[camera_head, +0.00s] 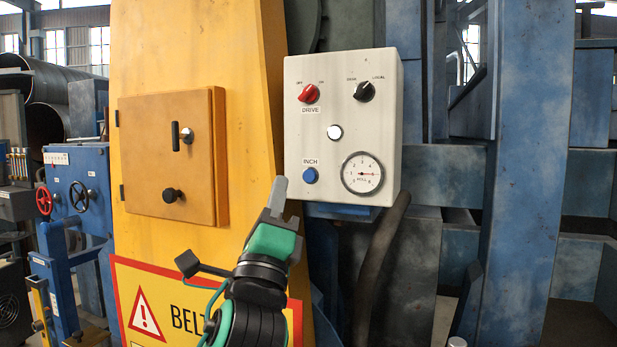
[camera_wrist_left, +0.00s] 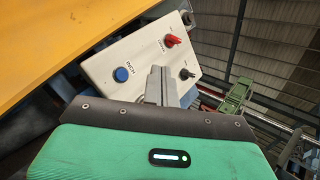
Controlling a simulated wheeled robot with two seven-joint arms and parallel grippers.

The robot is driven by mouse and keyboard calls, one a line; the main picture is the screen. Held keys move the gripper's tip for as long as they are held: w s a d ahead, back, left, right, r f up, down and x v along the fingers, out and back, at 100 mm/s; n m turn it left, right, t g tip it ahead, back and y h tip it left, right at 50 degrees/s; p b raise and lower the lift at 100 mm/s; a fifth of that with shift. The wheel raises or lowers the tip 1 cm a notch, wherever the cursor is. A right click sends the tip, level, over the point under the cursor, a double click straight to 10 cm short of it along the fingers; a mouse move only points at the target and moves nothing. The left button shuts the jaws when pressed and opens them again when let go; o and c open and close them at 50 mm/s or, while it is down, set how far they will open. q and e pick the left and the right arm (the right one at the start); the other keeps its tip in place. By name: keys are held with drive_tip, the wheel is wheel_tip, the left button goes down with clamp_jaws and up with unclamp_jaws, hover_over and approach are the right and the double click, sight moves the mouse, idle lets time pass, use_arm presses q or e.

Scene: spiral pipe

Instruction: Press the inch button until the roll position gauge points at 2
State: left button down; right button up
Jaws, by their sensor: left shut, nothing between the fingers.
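The blue INCH button (camera_head: 310,175) sits at the lower left of a pale control box (camera_head: 322,90). It also shows in the left wrist view (camera_wrist_left: 121,74). The round white roll gauge (camera_head: 362,173) is to its right; its red needle lies about level, but the small numbers are hard to read. My left gripper (camera_head: 279,186) is shut and empty, its tip a little below and left of the button in the head view, apparently apart from it. My right gripper is not in view.
The box also carries a red DRIVE knob (camera_head: 309,94), a black selector knob (camera_head: 364,91) and a white round lamp or button (camera_head: 334,132). A yellow cabinet (camera_head: 165,155) with a black knob stands left. A dark hose (camera_head: 380,255) hangs below the box.

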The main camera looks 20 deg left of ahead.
sight(309, 176)
use_arm(q)
drive_tip(key=shift+w, duration=0.1)
drive_tip(key=shift+w+a+b, duration=0.15)
drive_tip(key=shift+w+b, duration=0.4)
drive_tip(key=shift+w, duration=1.6)
drive_tip(key=shift+w+a+b, duration=0.1)
drive_tip(key=shift+w+b, duration=0.45)
drive_tip(key=shift+w, duration=1.6)
drive_tip(key=shift+w, duration=0.1)
drive_tip(key=shift+w, duration=0.35)
